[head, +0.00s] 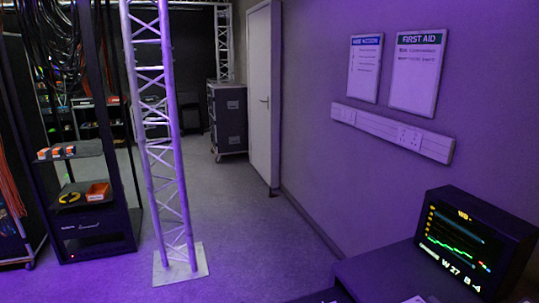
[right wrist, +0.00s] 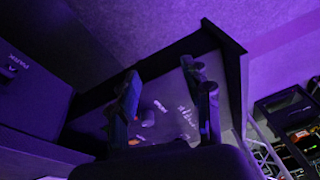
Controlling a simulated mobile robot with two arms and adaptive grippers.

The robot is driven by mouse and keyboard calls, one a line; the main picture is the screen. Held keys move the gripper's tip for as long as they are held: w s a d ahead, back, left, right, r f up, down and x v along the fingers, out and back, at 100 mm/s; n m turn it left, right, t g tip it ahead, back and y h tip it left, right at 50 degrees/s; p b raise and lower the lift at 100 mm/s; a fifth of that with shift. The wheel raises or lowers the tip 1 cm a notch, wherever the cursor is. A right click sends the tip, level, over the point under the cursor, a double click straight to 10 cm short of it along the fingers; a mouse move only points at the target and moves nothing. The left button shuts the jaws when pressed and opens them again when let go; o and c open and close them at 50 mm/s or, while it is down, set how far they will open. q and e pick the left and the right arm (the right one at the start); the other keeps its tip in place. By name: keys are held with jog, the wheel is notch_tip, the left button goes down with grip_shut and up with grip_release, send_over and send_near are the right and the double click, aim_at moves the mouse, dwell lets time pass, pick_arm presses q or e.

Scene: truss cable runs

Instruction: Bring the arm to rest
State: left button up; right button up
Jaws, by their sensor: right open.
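My right gripper (right wrist: 160,76) shows in the right wrist view as two dark fingers standing apart. It is open, with nothing visible held between the fingers. Behind it is a dark panel or tray-like surface (right wrist: 222,100) with a raised edge and small pale marks. I cannot tell how far the fingers are from that surface. Neither gripper and no arm shows in the head view. My left gripper is not in view.
A truss tower (head: 165,150) stands on a square base plate. A cable rack (head: 95,225) is at left, a wheeled case (head: 228,115) and white door (head: 262,100) behind. A lit monitor (head: 462,240) sits on a desk (head: 375,268) at lower right. The middle floor is clear.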

jog(key=s+d+r+t+h, duration=0.1)
jog(key=s+d+r, duration=0.15)
jog(key=s, duration=0.45)
jog(key=s+d+r+t, duration=0.1)
jog(key=s+d+r, duration=0.15)
jog(key=s, duration=0.45)
notch_tip(320, 180, down, 27)
jog(key=s+d+g, duration=0.1)
jog(key=s+g, duration=0.1)
jog(key=s+d+f+g, duration=0.1)
jog(key=s+d+f, duration=0.2)
jog(key=s+f, duration=1.2)
jog(key=shift+s+f+n, duration=0.2)
jog(key=shift+s+n, duration=0.1)
jog(key=shift+s, duration=0.3)
